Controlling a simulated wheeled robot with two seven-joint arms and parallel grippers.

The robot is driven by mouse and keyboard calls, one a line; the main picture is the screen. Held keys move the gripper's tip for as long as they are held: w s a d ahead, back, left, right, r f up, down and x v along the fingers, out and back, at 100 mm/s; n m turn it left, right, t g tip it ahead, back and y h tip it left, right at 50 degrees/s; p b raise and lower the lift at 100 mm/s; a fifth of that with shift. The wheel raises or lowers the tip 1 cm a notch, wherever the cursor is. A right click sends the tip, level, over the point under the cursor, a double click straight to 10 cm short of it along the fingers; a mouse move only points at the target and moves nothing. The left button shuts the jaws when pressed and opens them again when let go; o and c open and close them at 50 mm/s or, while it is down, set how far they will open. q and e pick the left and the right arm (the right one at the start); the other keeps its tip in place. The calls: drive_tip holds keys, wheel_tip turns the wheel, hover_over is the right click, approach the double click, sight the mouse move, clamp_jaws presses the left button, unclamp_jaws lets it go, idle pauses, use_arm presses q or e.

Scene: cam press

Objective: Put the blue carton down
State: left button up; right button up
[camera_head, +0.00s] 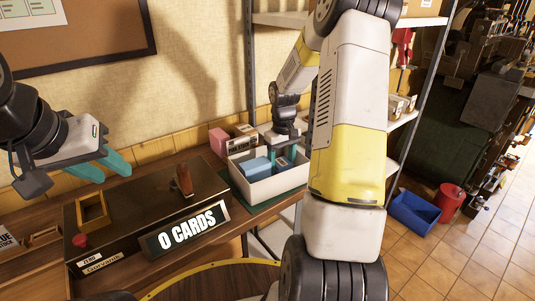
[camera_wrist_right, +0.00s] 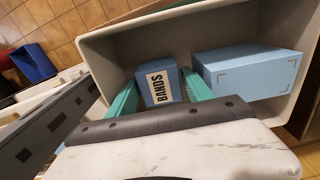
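A small blue carton labelled BANDS (camera_wrist_right: 160,82) is inside the white bin (camera_head: 236,180), between the teal fingers of my right gripper (camera_wrist_right: 158,90). The fingertips appear to press on its two sides. Whether its underside rests on the bin floor cannot be told. In the head view my right gripper (camera_head: 284,156) reaches down into the bin, and its fingers partly hide the carton. A larger light-blue box (camera_wrist_right: 247,71) lies beside it in the bin, apart from the carton. My left gripper (camera_head: 103,166) is open and empty above the left of the bench.
A dark machine with a "0 CARDS" sign (camera_head: 188,229), a red button (camera_head: 80,241) and a brown lever (camera_head: 183,180) stands left of the bin. A pink box (camera_head: 218,142) stands behind it. A blue bin (camera_head: 415,213) and red bucket (camera_head: 449,202) are on the floor at right.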

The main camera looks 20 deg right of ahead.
sight(282, 162)
wheel_tip(282, 162, up, 12)
drive_tip(key=s+a+r+t, duration=0.3)
drive_tip(key=s+a+r, duration=0.3)
drive_tip(key=s+r, duration=0.3)
drive_tip(key=s+a+r+m+t+y, duration=0.1)
drive_tip(key=s+a, duration=0.2)
drive_tip(key=s, duration=0.4)
drive_tip(key=s+a+r+m+t+y, duration=0.1)
drive_tip(key=s+a+t, duration=0.1)
drive_tip(key=s, duration=0.5)
drive_tip(key=shift+a+r, duration=0.4)
drive_tip(key=shift+a, duration=0.5)
